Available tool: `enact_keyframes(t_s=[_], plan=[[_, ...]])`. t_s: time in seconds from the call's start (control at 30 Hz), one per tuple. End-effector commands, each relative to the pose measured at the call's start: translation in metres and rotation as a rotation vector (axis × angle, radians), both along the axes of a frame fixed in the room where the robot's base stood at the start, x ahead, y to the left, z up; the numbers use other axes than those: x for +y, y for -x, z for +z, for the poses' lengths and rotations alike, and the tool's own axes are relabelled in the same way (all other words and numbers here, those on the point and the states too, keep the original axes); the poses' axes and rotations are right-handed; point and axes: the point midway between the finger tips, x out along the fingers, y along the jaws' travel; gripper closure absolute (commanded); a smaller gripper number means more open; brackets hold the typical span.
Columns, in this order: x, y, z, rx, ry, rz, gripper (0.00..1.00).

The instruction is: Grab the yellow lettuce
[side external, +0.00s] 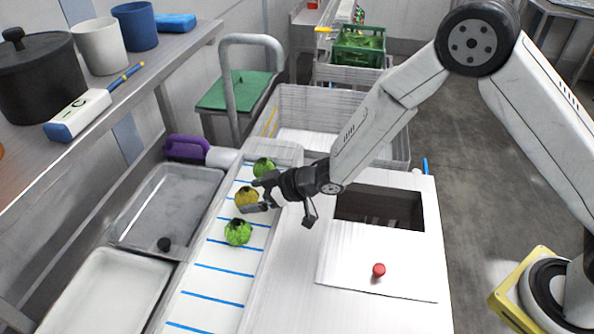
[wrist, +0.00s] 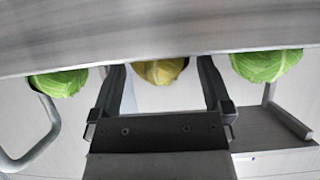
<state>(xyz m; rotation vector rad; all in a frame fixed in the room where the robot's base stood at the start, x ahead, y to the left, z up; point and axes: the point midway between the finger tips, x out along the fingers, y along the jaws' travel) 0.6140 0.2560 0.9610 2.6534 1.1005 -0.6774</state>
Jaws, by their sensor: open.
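The yellow lettuce (side external: 246,196) sits on the blue-striped white board between two green lettuces. One green lettuce (side external: 264,167) is behind it and another green lettuce (side external: 238,232) is in front. My gripper (side external: 260,196) is open at the yellow lettuce's right side, its fingers overlapping the lettuce's edge in the side view. In the wrist view the yellow lettuce (wrist: 160,72) shows between the open fingers, its upper part cut off by a grey surface. Green lettuces (wrist: 58,82) and (wrist: 266,66) flank it there. I cannot tell whether the fingers touch it.
The striped board (side external: 215,285) has free room toward the front. A grey basin (side external: 170,195) lies to its left. A white lid with a red knob (side external: 379,270) and a dark opening (side external: 380,208) are right of the gripper. A large grey crate (side external: 320,105) stands behind.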

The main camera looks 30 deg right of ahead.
Motion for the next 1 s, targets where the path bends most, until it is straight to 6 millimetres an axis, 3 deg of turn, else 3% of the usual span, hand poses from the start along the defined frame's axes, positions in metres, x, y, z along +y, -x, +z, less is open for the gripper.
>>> enact_keyframes(t_s=[0.3, 0.87, 1.0], plan=[[0.015, -0.015, -0.012, 0.0, 0.0, -0.001, 0.0], [0.015, -0.016, -0.012, 0.0, 0.0, -0.001, 0.0], [0.015, -0.016, -0.012, 0.0, 0.0, -0.001, 0.44]])
